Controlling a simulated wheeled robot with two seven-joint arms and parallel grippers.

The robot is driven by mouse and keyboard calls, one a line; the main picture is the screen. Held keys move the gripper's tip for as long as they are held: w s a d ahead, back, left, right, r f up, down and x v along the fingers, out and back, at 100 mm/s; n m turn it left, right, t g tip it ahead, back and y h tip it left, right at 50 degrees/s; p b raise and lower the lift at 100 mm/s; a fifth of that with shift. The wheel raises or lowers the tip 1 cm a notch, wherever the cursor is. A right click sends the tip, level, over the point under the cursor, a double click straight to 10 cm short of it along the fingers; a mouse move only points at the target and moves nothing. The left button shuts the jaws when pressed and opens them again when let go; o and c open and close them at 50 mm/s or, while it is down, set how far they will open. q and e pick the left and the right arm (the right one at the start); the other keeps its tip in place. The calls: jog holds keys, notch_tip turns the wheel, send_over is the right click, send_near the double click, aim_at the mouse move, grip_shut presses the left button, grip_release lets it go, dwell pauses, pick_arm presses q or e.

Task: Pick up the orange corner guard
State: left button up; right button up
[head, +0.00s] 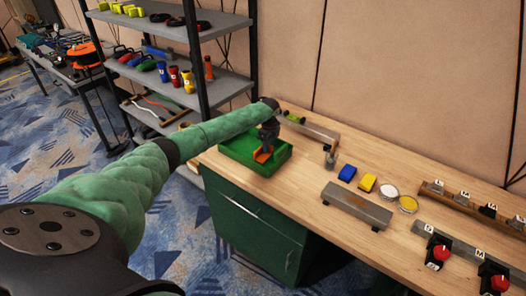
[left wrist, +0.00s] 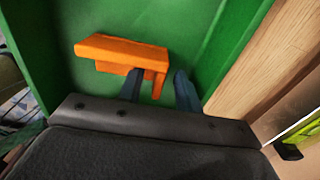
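The orange corner guard (head: 262,155) lies in the green tray (head: 240,164) at the left end of the workbench. In the left wrist view the guard (left wrist: 115,50) is an L-shaped piece against the green tray floor (left wrist: 205,42). My left gripper (head: 266,144) reaches down into the tray over the guard. In the left wrist view its two dark fingers (left wrist: 160,90) stand apart, with one flange of the guard between them. Green shows between that flange and the right finger, so the gripper is not closed on it. My right gripper is not in view.
A long level-like bar (head: 312,130) lies behind the tray. A grey shelf (head: 185,85) stands at the left.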

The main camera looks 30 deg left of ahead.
pick_arm(q)
jog(key=shift+f, duration=0.3)
grip_shut()
jog(key=shift+r, duration=0.15)
